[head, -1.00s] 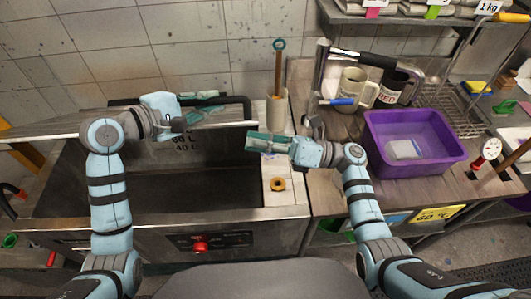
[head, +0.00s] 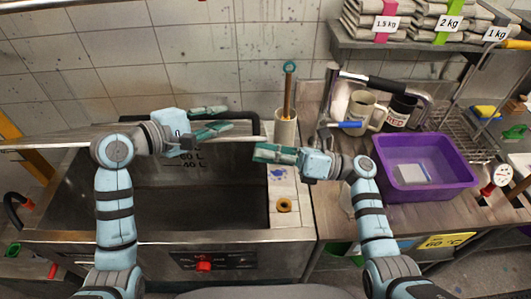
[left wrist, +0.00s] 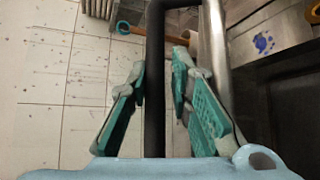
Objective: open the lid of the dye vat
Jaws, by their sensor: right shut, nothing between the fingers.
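The steel dye vat (head: 150,236) stands at left, its dark inside and litre marks in plain view. Its lid (head: 60,143) is raised and seen almost edge-on across the vat's back. The lid's black bar handle (head: 254,120) shows behind that edge. My left gripper (head: 222,121) is at the handle. In the left wrist view the black handle (left wrist: 155,60) runs between my left fingers (left wrist: 158,82), which are apart with a gap on the right side. My right gripper (head: 258,153) is shut and empty, over the ledge at the vat's right end.
A white holder (head: 285,128) with a wooden-handled tool and a brass ring (head: 284,205) are on the ledge near my right gripper. A tiled wall (head: 150,60) is behind.

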